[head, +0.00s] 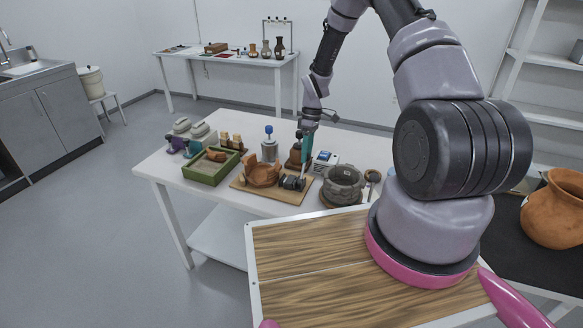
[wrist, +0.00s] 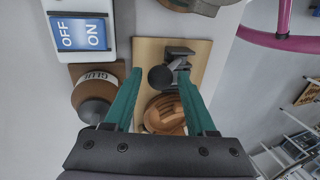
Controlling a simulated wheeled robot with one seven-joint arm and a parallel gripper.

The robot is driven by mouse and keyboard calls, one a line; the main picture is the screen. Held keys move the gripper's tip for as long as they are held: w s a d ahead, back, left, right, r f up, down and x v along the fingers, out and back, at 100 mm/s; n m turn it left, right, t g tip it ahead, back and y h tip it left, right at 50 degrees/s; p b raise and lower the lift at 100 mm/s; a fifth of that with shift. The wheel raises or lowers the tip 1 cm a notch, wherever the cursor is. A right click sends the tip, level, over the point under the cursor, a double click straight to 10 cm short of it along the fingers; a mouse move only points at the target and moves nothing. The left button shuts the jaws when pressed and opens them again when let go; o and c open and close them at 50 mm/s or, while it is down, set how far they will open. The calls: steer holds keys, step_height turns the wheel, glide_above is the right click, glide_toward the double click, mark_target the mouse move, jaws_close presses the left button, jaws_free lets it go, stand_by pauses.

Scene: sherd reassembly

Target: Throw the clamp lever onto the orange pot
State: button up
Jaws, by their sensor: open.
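The orange pot (head: 262,174) is a partly built bowl with a taller piece at its left, on a wooden board (head: 243,186) on the white table. The dark clamp (head: 292,183) stands on the board just right of the pot. In the wrist view the clamp lever's round black knob (wrist: 160,77) shows between my fingers, with the clamp body (wrist: 178,58) beside it. The pot (wrist: 166,116) is partly hidden by my gripper. My gripper (wrist: 160,72) is open, its teal fingers either side of the knob; I cannot tell whether they touch it.
A brown glue bottle (wrist: 92,97) stands close by the board. An OFF/ON switch box (wrist: 83,34) is near it. A grey pot (head: 343,184) stands right of the board, a green sand tray (head: 204,175) left. A blue-topped bottle (head: 269,148) stands behind.

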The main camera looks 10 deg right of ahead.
steer(key=shift+s+a+f, duration=0.2)
steer(key=shift+s+f, duration=0.05)
steer(key=shift+f, duration=0.4)
steer(key=shift+s+a+r+t, duration=0.3)
steer(key=shift+s+a+r, duration=0.05)
steer(key=shift+s+r, duration=0.15)
steer(key=shift+s+a+r+t+h, duration=0.25)
steer(key=shift+s+a+h, duration=0.1)
steer(key=shift+s, duration=0.15)
steer(key=shift+s+a+r+t+h, duration=0.15)
steer(key=shift+s+a+t+h, duration=0.15)
steer(key=shift+s, duration=0.2)
steer(key=shift+s+a+f+t+h, duration=0.4)
steer(key=shift+s+a+t, duration=0.3)
steer(key=shift+s, duration=0.45)
steer(key=shift+s+a+f+t+h, duration=0.35)
steer(key=shift+s+a+t+h, duration=0.15)
steer(key=shift+s+a, duration=0.55)
steer(key=shift+s+a+f+t+h, duration=0.35)
steer(key=shift+s+a+t, duration=0.25)
steer(key=shift+s, duration=0.7)
steer(key=shift+v, duration=2.65)
steer(key=shift+s+r, duration=0.1)
